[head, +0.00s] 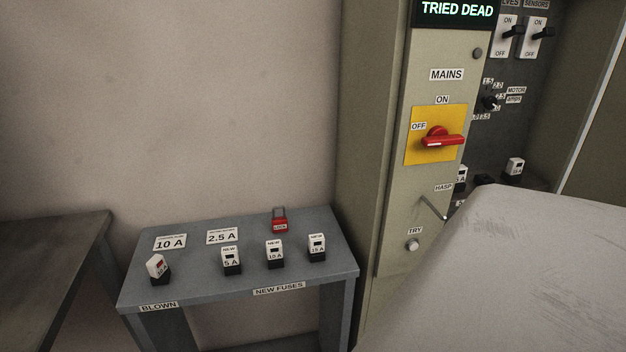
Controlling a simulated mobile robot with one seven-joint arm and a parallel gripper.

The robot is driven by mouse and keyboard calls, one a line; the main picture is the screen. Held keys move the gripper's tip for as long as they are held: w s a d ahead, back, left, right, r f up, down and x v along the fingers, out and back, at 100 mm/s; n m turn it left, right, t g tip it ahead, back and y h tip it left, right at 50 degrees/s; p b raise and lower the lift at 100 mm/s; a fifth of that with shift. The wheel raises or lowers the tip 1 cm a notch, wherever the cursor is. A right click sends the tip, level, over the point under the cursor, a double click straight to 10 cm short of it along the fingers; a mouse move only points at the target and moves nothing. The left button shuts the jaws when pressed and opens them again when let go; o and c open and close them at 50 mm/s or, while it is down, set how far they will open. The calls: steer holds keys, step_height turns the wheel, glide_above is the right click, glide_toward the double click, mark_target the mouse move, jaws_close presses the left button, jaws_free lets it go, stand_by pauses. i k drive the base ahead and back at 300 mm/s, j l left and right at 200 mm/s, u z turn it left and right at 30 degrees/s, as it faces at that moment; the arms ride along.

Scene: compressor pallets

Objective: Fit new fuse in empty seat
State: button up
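Three upright new fuses with white tops and black bases stand in a row on a blue-grey bench (200,285): one marked 5 A (231,258), one marked 10 A (275,252) and one marked 15 A (317,246). A separate fuse (157,267) with a reddish window leans at the left end, above the BLOWN label. In the cabinet at right, a white-topped fuse (515,167) sits low on the dark panel and another (461,178) is partly covered by the door edge. An empty seat cannot be made out. My gripper is not in view; a pale part of my arm covers the lower right.
The cabinet has a red mains handle (443,138) on a yellow plate, lying roughly horizontal, and a display (453,10) reading TRIED DEAD. A red padlock (280,220) and 10 A (170,243) and 2.5 A cards (222,237) lie on the bench. A dark table (50,250) stands left.

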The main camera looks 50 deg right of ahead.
mark_target(274, 248)
steer(key=z, duration=1.15)
